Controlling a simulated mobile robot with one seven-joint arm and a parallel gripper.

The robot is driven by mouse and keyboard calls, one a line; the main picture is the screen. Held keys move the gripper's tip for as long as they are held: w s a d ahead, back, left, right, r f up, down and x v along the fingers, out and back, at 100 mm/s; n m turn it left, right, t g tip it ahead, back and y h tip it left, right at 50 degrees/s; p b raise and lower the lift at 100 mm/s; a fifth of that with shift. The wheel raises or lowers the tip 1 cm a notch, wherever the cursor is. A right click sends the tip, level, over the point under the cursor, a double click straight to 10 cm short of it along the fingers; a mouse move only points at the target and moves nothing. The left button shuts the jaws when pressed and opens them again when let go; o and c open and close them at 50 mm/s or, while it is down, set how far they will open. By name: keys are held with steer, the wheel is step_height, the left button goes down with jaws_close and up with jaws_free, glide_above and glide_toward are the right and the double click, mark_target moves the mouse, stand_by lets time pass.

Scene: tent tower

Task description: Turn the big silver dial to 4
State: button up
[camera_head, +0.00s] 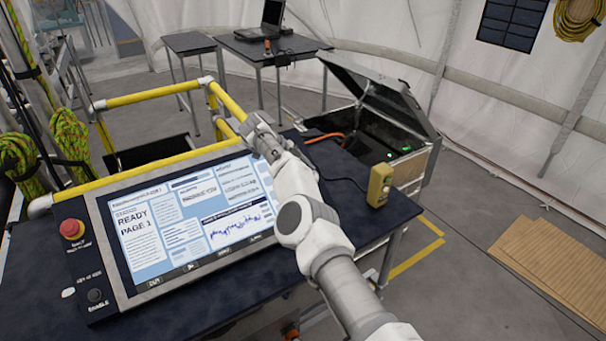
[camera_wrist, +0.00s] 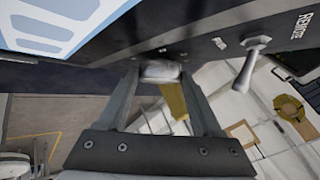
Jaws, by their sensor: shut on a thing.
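The silver dial (camera_wrist: 160,71) sits on the dark side strip of the control panel in the wrist view, between my fingertips. My gripper (camera_wrist: 161,78) is shut on it, one finger on each side. Its pointer and number marks cannot be read. In the head view my gripper (camera_head: 256,138) reaches the panel's upper right edge and hides the dial. The panel's screen (camera_head: 180,222) reads READY, PAGE 1.
A metal toggle switch (camera_wrist: 252,60) marked REMOTE stands right of the dial in the wrist view. A red stop button (camera_head: 72,229) is on the panel's left side. A yellow handheld box (camera_head: 379,185) and an open case (camera_head: 400,150) stand to the right.

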steer(key=shift+d+f, duration=0.1)
steer(key=shift+d, duration=0.3)
steer(key=o, duration=1.4)
steer(key=shift+c, duration=0.2)
steer(key=shift+a, duration=0.1)
